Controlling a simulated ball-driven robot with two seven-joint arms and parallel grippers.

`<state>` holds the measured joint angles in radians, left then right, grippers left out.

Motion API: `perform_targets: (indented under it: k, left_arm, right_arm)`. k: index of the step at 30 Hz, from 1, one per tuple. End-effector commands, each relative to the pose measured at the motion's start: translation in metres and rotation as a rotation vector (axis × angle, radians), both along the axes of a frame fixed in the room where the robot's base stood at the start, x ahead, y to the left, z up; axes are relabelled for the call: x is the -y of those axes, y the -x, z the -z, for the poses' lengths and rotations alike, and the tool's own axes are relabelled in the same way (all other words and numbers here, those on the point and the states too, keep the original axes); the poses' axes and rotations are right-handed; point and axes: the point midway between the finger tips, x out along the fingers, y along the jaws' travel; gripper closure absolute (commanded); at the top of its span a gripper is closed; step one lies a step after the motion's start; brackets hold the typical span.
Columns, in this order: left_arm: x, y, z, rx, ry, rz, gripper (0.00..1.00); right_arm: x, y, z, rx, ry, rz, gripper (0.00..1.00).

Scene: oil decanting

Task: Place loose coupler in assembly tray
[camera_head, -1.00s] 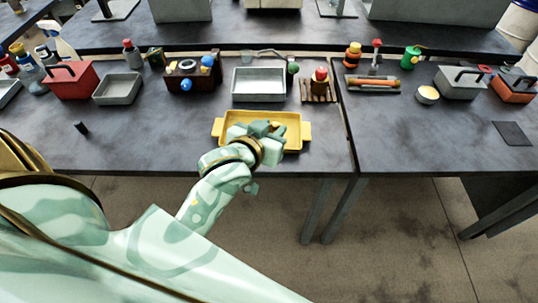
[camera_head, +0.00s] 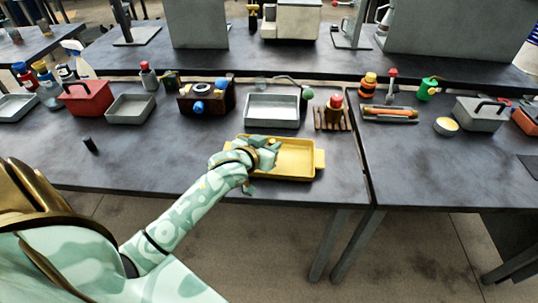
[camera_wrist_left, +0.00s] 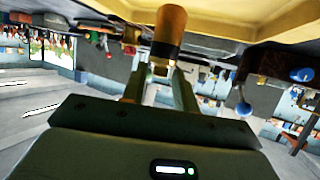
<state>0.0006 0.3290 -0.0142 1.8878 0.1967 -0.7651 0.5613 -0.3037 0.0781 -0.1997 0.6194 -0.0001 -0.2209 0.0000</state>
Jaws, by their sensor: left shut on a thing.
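The yellow assembly tray (camera_head: 300,174) lies near the front edge of the table. Its yellow underside or rim also fills the top of the left wrist view (camera_wrist_left: 235,14). My left gripper (camera_head: 268,154) is at the left part of the tray, overlapping it in the head view. In the left wrist view its fingers are shut on a brown-gold cylinder (camera_wrist_left: 170,32), apparently the loose coupler. The coupler is hidden behind the gripper in the head view. I cannot tell whether it touches the tray. My right gripper is not in view.
Behind the tray stand a grey metal bin (camera_head: 272,112), a wooden rack (camera_head: 333,121) and a dark brown box (camera_head: 218,98). A small black cylinder (camera_head: 90,145) stands on the left. The table left of the tray is mostly clear.

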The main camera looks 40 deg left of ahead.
Motion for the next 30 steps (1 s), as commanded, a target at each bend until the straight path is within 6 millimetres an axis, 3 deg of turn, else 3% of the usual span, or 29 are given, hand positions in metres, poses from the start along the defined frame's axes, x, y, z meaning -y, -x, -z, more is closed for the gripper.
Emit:
perform_targets:
  k: [3, 5, 15, 16, 18, 30]
  left_arm:
    - [0.000, 0.000, 0.028, -0.006, 0.001, 0.001, 0.94]
    - [0.000, 0.000, 0.034, -0.005, 0.000, 0.000, 0.94]
    - [0.000, 0.000, 0.034, -0.001, 0.000, 0.000, 0.94]
    - [0.000, 0.000, 0.034, -0.002, -0.001, 0.000, 0.68]
    - [0.000, 0.000, 0.034, -0.001, -0.001, 0.000, 0.49]
    - [0.001, 0.007, 0.027, -0.001, 0.000, 0.001, 0.49]
  right_arm:
    - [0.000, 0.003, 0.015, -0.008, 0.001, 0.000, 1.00]
    - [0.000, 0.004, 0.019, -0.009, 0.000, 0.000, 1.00]
    - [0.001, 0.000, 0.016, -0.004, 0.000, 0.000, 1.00]
    - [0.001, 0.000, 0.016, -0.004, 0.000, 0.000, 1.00]
    - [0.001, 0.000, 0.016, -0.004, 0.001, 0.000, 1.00]
    - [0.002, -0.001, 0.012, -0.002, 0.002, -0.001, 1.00]
